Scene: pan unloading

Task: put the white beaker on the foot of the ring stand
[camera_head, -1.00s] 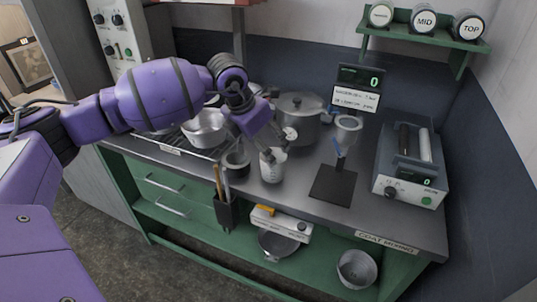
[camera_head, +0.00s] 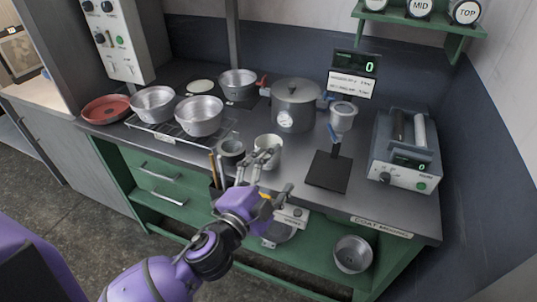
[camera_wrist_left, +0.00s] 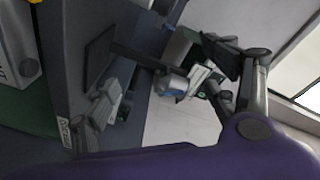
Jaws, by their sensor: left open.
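The white beaker (camera_head: 274,146) stands upright on the counter in the head view, left of the ring stand. My left gripper's fingers partly cover its front. The ring stand's foot (camera_head: 328,172) is a bare flat black plate; its rod carries a blue clamp and a pale funnel-like cup (camera_head: 342,118). My left gripper (camera_head: 280,170) is open, in front of the beaker; I cannot tell whether a finger touches it. In the left wrist view the foot (camera_wrist_left: 99,52) shows at the upper left and my gripper fingers (camera_wrist_left: 217,70) at the right; I cannot make out the beaker there.
A grey mortar-like cup (camera_head: 231,147) stands close left of the beaker. A large lidded pot (camera_head: 296,104) is behind it. Metal pans (camera_head: 199,117) sit on a rack at left. A roller device (camera_head: 405,150) stands right of the stand. The counter's front edge is near.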

